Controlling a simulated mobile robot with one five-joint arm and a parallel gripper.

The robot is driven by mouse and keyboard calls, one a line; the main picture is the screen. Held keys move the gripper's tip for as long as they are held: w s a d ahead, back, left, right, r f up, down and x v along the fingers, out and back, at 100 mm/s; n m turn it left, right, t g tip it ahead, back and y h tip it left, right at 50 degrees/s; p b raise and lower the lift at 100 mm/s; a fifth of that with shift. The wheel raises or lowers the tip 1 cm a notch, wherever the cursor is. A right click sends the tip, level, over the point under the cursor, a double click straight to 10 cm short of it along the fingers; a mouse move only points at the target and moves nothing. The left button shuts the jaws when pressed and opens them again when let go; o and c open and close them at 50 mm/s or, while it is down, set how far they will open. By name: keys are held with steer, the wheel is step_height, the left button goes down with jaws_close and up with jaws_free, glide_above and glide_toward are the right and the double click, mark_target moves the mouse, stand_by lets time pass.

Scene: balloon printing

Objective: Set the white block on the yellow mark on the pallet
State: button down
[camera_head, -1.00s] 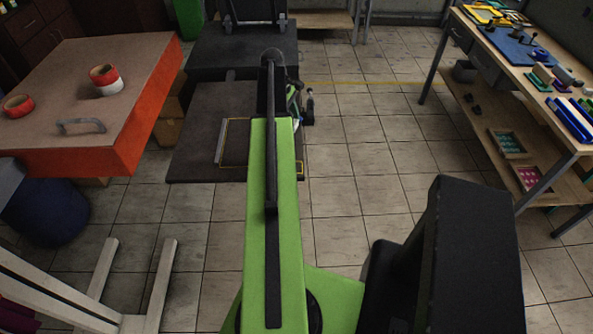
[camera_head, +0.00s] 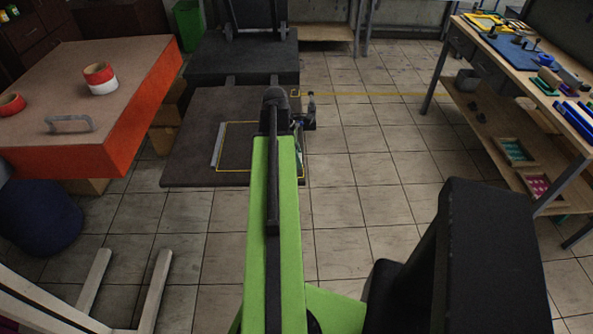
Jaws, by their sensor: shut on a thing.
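A dark pallet (camera_head: 190,160) lies on the floor ahead, with a thin yellow outline (camera_head: 236,123) on it as the mark. A pale bar (camera_head: 217,146) lies along the outline's left side. I cannot make out the white block.
An orange-sided table (camera_head: 60,75) with tape rolls (camera_head: 100,78) and a grey handle (camera_head: 68,124) stands at the left. A workbench (camera_head: 520,75) with tools stands at the right. A second dark platform (camera_head: 240,60) adjoins the pallet behind. Tiled floor (camera_head: 370,170) is clear between pallet and workbench.

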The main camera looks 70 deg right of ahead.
step_height(320, 180, down, 4)
steer(key=b, duration=0.4)
steer(key=shift+f, duration=0.2)
steer(key=shift+r, duration=0.2)
steer(key=shift+f, duration=0.15)
steer(key=c, duration=0.7)
jaws_free()
steer(key=shift+c, duration=0.2)
steer(key=p+v, duration=1.1)
steer(key=v, duration=0.1)
steer(key=shift+p, duration=0.35)
